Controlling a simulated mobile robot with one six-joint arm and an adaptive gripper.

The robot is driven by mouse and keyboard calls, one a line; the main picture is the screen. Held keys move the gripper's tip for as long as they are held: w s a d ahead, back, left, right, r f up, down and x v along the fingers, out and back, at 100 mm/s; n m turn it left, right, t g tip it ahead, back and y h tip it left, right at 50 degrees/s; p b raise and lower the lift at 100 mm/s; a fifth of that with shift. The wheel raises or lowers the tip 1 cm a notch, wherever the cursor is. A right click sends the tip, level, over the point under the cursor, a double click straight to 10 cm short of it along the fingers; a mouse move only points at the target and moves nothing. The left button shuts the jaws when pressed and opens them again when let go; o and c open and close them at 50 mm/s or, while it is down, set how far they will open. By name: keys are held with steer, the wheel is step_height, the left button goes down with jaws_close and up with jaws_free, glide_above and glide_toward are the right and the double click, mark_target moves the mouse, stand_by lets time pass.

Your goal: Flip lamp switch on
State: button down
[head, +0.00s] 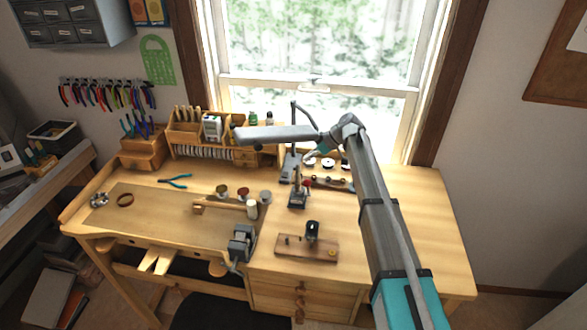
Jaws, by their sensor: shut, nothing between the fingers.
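The desk lamp (275,134) has a long, flat grey head that reaches left over the back of the workbench. A thin dark post and an upright grey part stand below and behind it. I cannot make out the lamp's switch at this size. My arm comes up from the lower right and bends in front of the window. My gripper (309,156) is small in view, low beside the right end of the lamp head, near the upright part. It looks shut and empty. I cannot tell whether it touches the lamp.
The wooden workbench (415,200) is clear at its right side. A vise (241,243), a wooden block with a dark tool (307,246), small jars (243,192) and blue pliers (175,181) lie on it. A wooden organizer (185,133) stands at the back left. The window is behind.

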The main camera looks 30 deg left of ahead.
mark_target(282, 176)
steer(key=shift+f, duration=0.15)
steer(key=shift+b+x, duration=3.45)
steer(key=shift+x, duration=1.4)
steer(key=shift+s+a, duration=0.1)
